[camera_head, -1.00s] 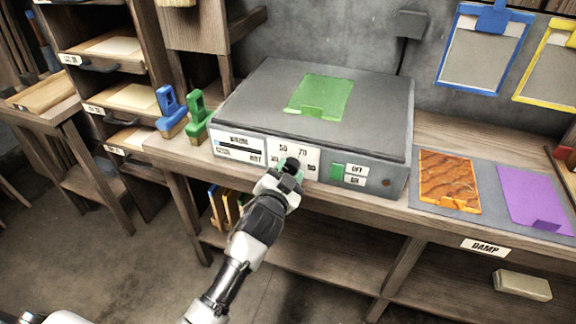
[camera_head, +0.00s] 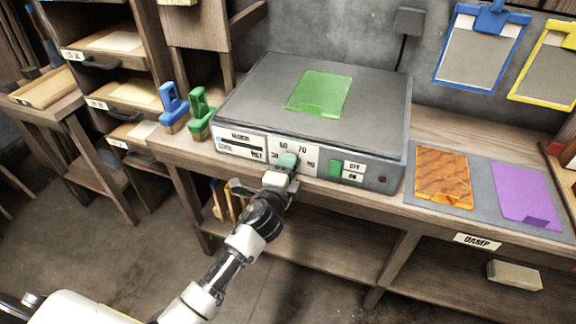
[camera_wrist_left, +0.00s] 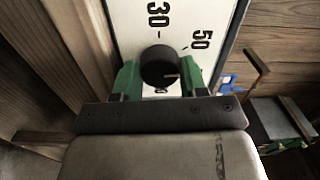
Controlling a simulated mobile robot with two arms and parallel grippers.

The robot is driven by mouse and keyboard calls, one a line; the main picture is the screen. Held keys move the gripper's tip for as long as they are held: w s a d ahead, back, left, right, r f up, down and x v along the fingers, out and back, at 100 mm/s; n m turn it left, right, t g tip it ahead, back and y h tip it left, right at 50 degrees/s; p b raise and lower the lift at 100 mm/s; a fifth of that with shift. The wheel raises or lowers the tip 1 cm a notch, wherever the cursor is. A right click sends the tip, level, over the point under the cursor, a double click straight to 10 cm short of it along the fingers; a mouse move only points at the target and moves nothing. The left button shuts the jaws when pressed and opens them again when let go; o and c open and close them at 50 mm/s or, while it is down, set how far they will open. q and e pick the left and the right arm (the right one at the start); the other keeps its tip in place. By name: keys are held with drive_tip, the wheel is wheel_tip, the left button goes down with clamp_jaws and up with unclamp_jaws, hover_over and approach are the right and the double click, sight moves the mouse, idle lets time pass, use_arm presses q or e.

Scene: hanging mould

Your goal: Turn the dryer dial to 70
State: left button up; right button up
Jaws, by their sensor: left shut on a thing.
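The dryer (camera_head: 320,100) is a grey box on the bench with a white dial panel (camera_head: 301,157) on its front, marked with numbers including 70. My left gripper (camera_head: 287,162) is at this panel and hides the dial in the head view. In the left wrist view, the dial (camera_wrist_left: 160,66) is a round black knob with a short light mark toward its right side. The green fingertips of the left gripper (camera_wrist_left: 160,80) stand on both sides of the dial, shut on it. The numbers 30 and 50 show beside it, turned sideways. My right gripper is not in view.
A green switch (camera_head: 335,168) with off and on labels is right of the dial panel. A green sheet (camera_head: 319,92) lies on the dryer. Blue (camera_head: 173,105) and green (camera_head: 200,112) handled tools stand to its left. Orange (camera_head: 443,178) and purple (camera_head: 526,196) sheets lie at right.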

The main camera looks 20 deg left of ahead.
use_arm(q)
drive_tip(key=m+p, duration=0.1)
drive_tip(key=m, duration=0.5)
drive_tip(key=shift+m, duration=0.3)
idle(0.4)
drive_tip(key=o, duration=0.9)
drive_tip(key=s, duration=1.1)
drive_tip(key=shift+a, duration=0.15)
drive_tip(key=shift+w+f, duration=0.1)
